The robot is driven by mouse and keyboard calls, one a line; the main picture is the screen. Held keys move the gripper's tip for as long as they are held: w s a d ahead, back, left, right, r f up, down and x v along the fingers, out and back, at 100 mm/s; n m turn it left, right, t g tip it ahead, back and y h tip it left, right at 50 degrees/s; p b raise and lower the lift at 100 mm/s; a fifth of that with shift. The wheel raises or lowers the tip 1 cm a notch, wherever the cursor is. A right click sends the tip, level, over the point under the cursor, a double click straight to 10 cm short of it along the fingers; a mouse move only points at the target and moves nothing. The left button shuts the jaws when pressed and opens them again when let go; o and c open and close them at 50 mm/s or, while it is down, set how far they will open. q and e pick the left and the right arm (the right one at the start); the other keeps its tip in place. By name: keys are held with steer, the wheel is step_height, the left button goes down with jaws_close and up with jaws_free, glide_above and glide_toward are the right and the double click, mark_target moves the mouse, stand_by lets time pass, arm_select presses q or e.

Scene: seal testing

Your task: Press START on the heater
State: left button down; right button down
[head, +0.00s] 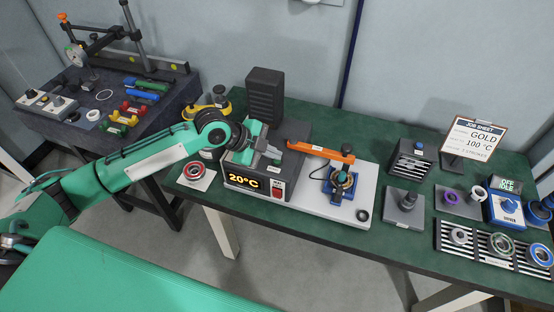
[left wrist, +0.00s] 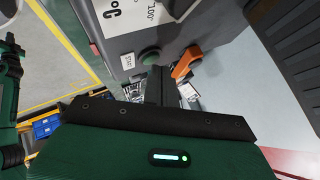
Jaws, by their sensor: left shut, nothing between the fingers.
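The heater (head: 272,192) is a dark grey box on the green table, with a lit front display reading 20°C and a red switch. An orange bar (head: 320,153) sticks out to its right. In the left wrist view, a round green button (left wrist: 150,57) sits on the heater's grey face beside a small white label (left wrist: 127,61). My left gripper (head: 270,155) is at the top of the heater, shut and empty. Its dark fingers (left wrist: 164,86) show close by the green button; I cannot tell whether they touch it. My right gripper is out of view.
A black finned block (head: 265,95) stands behind the heater. A light plate with a blue fixture (head: 340,184) is to its right. A bearing (head: 195,171) lies to its left. A job sheet (head: 474,138) reads GOLD, 100 °C. Bearings lie on a rack (head: 485,252).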

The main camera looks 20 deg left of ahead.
arm_select(q)
steer(key=shift+f, duration=0.4)
stand_by(0.5)
steer(key=shift+r+p, duration=0.6)
steer(key=shift+r, duration=0.25)
steer(key=shift+r, duration=0.1)
step_height(320, 180, up, 5)
steer(key=p, duration=0.4)
steer(key=shift+d+f, duration=0.1)
steer(key=shift+f, duration=0.1)
stand_by(0.6)
